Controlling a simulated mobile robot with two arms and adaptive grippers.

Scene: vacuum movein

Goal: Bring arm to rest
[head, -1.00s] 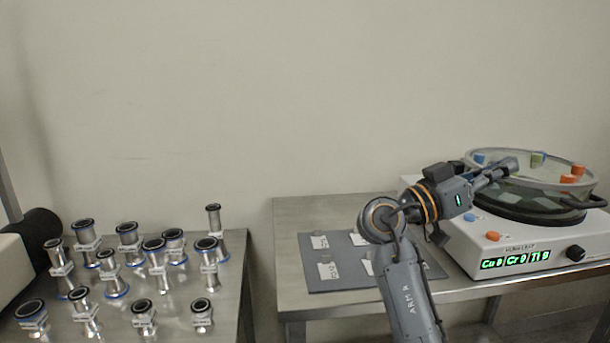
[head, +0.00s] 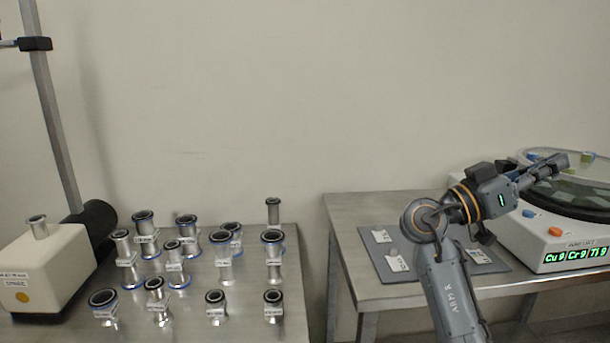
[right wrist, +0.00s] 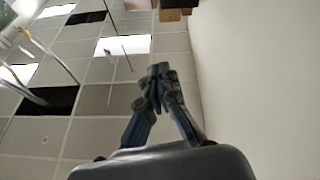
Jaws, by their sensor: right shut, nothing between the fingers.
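My right arm rises from the bottom of the head view, in front of the right table, with its forearm pointing right. My right gripper (head: 560,163) is in the air in front of the round glass-lidded device at the right edge. In the right wrist view its fingers (right wrist: 158,78) are shut together with nothing between them, against the ceiling and a bare wall. My left gripper is not in view.
The white device (head: 545,245) with a green display stands on the right table (head: 350,212), beside a grey mat (head: 412,277) with labels. Several metal flanged fittings (head: 222,240) stand on the left table (head: 285,335). A white box (head: 45,265) is at far left. A gap separates the tables.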

